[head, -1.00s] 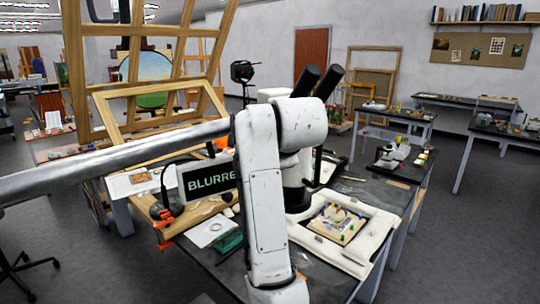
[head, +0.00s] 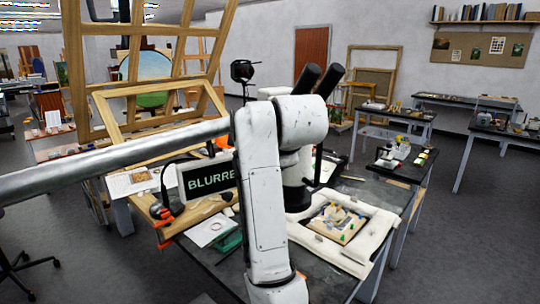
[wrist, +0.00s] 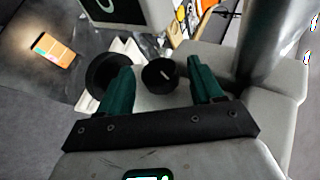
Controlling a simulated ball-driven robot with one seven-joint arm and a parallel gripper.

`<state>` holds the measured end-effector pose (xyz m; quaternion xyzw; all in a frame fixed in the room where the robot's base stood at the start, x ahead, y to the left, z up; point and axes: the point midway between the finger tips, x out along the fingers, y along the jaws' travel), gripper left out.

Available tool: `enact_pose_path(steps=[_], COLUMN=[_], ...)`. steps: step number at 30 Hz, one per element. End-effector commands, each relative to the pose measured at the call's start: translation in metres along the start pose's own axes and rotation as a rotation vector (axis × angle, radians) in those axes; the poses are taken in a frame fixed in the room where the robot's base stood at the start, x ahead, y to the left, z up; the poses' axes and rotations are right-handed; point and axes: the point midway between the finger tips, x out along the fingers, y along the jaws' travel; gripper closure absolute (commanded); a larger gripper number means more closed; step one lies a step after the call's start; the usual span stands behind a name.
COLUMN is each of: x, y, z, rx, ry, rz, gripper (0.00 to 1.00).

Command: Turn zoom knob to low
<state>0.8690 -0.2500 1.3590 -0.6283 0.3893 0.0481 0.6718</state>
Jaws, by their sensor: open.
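In the wrist view, a round black knob (wrist: 160,75) with a short white mark sits on a pale body. My gripper (wrist: 158,69) has dark green fingers, which stand open with one on each side of the knob. I cannot tell whether they touch it. In the head view, a microscope with two black eyepieces (head: 320,80) stands on the dark table. My white arm hides much of its body, the knob and my gripper there.
A larger black round part (wrist: 103,72) is beside the left finger, partly covered by it. A pale padded frame holding a small fragment (head: 338,222) lies on the table at the microscope's foot. A wooden easel (head: 150,60) rises behind. Open floor lies to the right.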

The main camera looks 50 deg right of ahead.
Motion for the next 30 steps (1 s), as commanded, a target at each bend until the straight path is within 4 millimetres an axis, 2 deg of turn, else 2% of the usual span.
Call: enact_pose_path(steps=[5,10,14,21,30], x=[-0.023,-0.062,-0.084,-0.100,-0.104], y=[0.001,-0.004,-0.003,-0.001,0.001], z=[0.001,0.002,0.002,0.001,0.000], rx=[0.002,0.002,0.002,0.001,0.000], ry=[-0.002,-0.005,-0.007,-0.002,-0.001], rz=[-0.006,-0.006,-0.002,-0.004,0.001], gripper=[0.34,0.34,0.34,0.34,0.34])
